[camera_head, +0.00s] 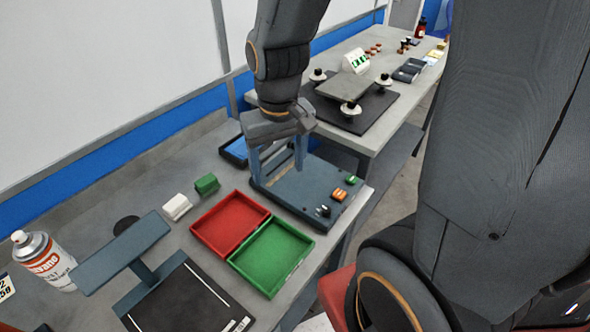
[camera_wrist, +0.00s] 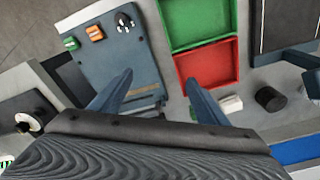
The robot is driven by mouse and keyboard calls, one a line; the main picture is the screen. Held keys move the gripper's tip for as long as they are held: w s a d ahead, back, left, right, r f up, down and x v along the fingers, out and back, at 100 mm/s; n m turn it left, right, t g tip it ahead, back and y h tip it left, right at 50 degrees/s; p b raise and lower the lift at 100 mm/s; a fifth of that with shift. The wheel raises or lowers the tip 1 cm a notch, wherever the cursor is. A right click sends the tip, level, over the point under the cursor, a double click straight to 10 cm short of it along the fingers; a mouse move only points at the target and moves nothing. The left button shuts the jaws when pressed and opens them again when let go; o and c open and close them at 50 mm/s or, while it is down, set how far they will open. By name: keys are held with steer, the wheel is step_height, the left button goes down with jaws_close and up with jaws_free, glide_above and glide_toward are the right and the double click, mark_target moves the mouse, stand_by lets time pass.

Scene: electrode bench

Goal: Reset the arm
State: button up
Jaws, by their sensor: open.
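My gripper (camera_head: 279,172) is open and empty. It points down over the blue-grey device panel (camera_head: 307,203) on the near bench, above its back part. My arm comes down to it from the top of the head view. In the wrist view my gripper (camera_wrist: 158,82) has its two fingers well apart with nothing between them. The panel (camera_wrist: 118,65) lies by the left finger and the red tray (camera_wrist: 209,66) by the right finger. Whether the fingertips touch the panel cannot be told.
The green tray (camera_head: 271,258) adjoins the red one. A white block (camera_head: 176,206), a green block (camera_head: 206,184), a spray can (camera_head: 43,260) and a blue-grey stand (camera_head: 120,252) share the bench. A second bench holds a black mat (camera_head: 375,112) with a raised plate.

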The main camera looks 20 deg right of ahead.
steer(key=shift+s+d+f, duration=0.2)
steer(key=shift+s+d, duration=1.15)
steer(key=shift+d, duration=0.1)
